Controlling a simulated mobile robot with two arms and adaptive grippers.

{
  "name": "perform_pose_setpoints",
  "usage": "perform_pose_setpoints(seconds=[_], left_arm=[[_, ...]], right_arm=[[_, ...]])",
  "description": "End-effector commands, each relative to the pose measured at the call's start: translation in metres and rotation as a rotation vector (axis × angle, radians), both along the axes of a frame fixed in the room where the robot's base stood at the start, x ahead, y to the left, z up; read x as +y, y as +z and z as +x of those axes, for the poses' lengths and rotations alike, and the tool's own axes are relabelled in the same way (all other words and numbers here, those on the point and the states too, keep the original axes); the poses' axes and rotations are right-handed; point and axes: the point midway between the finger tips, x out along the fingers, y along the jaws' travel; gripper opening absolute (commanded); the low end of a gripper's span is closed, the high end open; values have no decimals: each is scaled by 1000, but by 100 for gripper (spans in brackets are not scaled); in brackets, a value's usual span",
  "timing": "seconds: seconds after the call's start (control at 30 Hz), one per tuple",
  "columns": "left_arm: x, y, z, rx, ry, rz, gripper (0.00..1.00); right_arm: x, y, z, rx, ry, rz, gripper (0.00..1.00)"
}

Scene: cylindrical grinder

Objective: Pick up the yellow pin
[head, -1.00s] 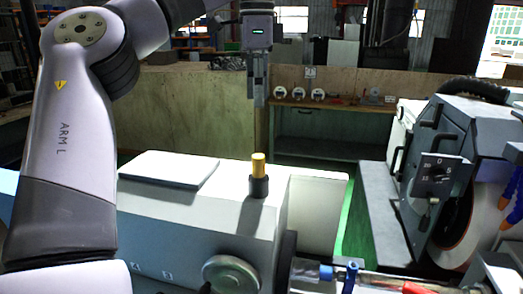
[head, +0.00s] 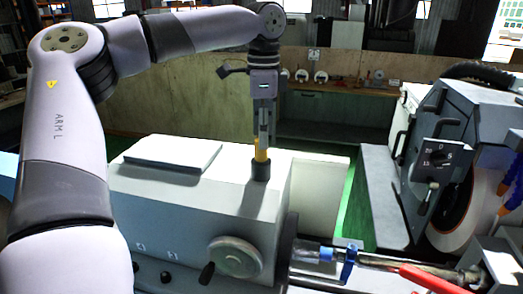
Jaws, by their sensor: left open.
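The yellow pin (head: 261,154) stands upright in a dark round holder (head: 260,171) on top of the white machine housing. My left gripper (head: 262,142) points straight down at the pin from above, its fingers reaching the pin's upper part. The fingers hide part of the pin's top. The gripper is open; whether a finger touches the pin I cannot tell. My right gripper is not in view.
A flat plate (head: 172,154) lies on the housing left of the pin. A handwheel (head: 235,256) is on the housing's front. The grinding wheel head (head: 457,150) stands at the right. A workbench (head: 335,115) stands behind.

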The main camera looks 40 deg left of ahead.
Motion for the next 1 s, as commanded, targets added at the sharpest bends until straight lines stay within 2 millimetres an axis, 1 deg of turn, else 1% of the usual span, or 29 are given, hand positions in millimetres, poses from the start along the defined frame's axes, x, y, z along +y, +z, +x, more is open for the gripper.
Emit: perform_pose_setpoints(seconds=[0.03, 0.13, 0.2, 0.3, 0.4, 0.57, 1.0], left_arm=[[1, -5, -2, 4, -1, -3, 48], [3, -20, -4, 6, -1, -3, 48], [3, -31, -3, 4, 0, -1, 48], [3, -40, -3, 3, 1, -1, 48], [3, -44, -2, 1, 1, -1, 48], [3, -44, -2, 1, 1, -1, 48], [3, -43, -2, 1, 1, -1, 18]], right_arm=[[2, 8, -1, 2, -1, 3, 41], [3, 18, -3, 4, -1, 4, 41], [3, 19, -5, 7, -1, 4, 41], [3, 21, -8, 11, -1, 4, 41], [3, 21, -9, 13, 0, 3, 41], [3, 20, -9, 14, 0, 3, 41], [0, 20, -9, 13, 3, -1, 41]])
